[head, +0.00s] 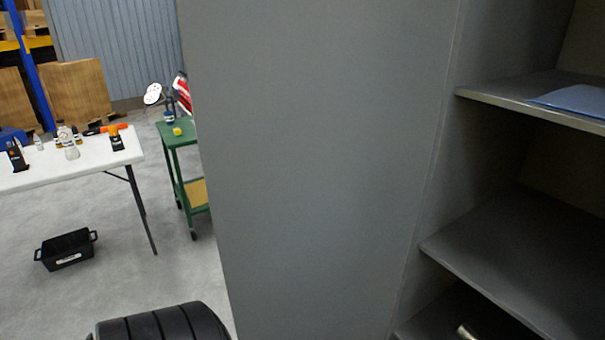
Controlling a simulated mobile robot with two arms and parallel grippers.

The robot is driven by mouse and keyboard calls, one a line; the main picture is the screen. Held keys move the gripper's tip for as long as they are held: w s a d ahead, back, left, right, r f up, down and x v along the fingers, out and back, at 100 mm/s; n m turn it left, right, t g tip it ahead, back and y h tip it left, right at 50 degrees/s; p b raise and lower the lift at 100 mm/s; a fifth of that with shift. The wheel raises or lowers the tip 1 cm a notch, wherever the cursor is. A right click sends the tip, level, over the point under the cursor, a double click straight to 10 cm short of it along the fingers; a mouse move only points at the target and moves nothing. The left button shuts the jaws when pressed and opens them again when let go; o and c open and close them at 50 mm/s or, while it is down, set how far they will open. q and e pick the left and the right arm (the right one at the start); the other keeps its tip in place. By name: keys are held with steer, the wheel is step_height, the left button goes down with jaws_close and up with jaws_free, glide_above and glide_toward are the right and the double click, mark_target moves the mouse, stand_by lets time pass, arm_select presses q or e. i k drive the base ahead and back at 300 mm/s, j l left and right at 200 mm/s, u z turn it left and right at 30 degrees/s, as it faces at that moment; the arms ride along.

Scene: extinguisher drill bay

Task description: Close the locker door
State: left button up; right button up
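The grey locker door (320,160) stands open and fills the middle of the head view as a tall flat panel. Its free edge is on the left, and its right side meets the locker body along a slanting seam. To the right is the open locker inside, with an upper shelf (535,98) and a lower shelf (530,250). A flat blue item (575,101) lies on the upper shelf. The door's top, bottom and any handle are out of view. Neither of my grippers shows.
A white table (80,162) with bottles and tools stands at the left. A black crate (67,250) is on the floor below it. A green cart (178,165) stands behind the door's free edge. A black ribbed rounded object (165,325) is at the bottom left.

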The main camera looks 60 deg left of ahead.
mark_target(315, 121)
steer(key=k+j+z, duration=0.45)
steer(key=k+j, duration=0.5)
steer(key=j, duration=0.1)
